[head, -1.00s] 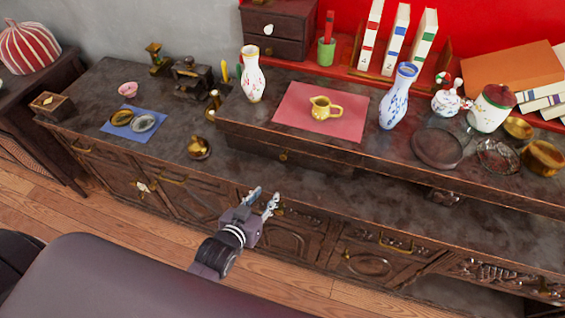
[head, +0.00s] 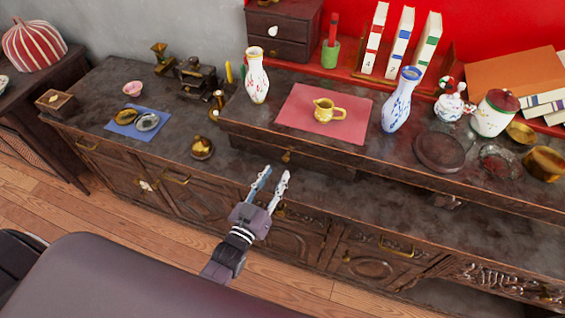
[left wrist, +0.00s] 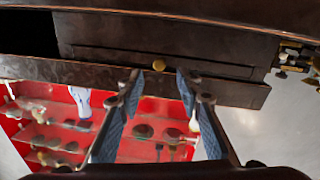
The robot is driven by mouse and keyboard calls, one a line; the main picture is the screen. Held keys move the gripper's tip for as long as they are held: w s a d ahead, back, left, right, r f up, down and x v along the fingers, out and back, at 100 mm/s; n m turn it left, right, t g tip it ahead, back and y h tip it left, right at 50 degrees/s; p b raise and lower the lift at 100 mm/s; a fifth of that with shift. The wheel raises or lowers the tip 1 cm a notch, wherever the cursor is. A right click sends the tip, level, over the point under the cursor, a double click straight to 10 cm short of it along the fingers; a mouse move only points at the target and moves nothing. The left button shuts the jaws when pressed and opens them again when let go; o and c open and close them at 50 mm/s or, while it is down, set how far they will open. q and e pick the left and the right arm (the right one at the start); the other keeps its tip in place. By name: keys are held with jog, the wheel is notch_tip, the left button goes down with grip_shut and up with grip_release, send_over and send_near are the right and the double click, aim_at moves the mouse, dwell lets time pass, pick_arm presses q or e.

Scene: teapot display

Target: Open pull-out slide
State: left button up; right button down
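The pull-out slide (head: 310,166) is a dark wood front with a small brass knob (head: 286,157), under the raised shelf. It looks closed. In the left wrist view the slide front (left wrist: 205,62) spans the top, with its knob (left wrist: 158,65) at the centre, just beyond the fingers. My left gripper (head: 274,174) is in front of the slide, over the lower counter, fingers pointing toward the knob. In the left wrist view my left gripper (left wrist: 158,80) is open and empty, one finger to each side of the knob's line. My right gripper is not in view.
On the raised shelf stand a yellow pitcher (head: 325,111) on a red mat (head: 350,128), a white vase (head: 256,78) and a blue-patterned vase (head: 400,100). A brass pot (head: 202,148) sits on the lower counter to the left. The counter around the gripper is clear.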

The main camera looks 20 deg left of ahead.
aim_at(285, 160)
pick_arm(q)
jog(key=w, duration=0.5)
jog(key=shift+w+d, duration=0.3)
jog(key=shift+w, duration=0.1)
jog(key=shift+c, duration=0.6)
grip_shut()
